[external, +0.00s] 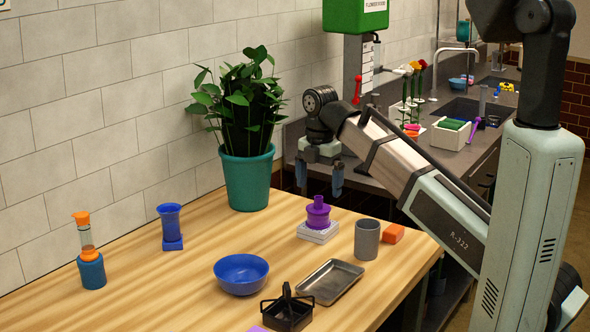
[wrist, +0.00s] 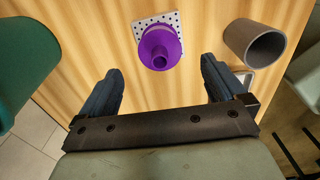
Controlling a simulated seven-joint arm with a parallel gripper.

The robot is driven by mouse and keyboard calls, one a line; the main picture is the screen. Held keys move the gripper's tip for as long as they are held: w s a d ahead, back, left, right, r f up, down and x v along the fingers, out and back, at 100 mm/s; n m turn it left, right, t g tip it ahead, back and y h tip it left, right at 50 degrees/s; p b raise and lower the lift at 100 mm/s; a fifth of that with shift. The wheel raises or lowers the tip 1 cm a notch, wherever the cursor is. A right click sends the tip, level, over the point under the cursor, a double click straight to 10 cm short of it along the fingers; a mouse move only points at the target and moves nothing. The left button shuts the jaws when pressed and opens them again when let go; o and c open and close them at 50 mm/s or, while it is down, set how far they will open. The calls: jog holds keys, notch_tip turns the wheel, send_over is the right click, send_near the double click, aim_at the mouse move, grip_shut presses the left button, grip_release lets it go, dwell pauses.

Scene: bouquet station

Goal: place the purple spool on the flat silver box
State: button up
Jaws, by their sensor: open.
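The purple spool (external: 318,214) stands upright on a flat, pale grey box with a dotted top (external: 318,233) near the table's back right. In the wrist view the spool (wrist: 160,48) is ahead of my fingers, roughly centred, and covers part of the dotted box (wrist: 142,28). A shallow silver metal tray (external: 330,282) lies on the table in front of them; I cannot tell whether the task's silver box is this tray or the dotted box. My gripper (external: 319,178) is open and empty, pointing down above and behind the spool, apart from it.
A potted plant (external: 247,182) stands at the back. A blue bowl (external: 241,274) and a black caddy (external: 287,312) are in front. The table between bowl and plant is clear.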

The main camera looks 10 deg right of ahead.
aim_at(319, 196)
jog(key=shift+r, duration=2.15)
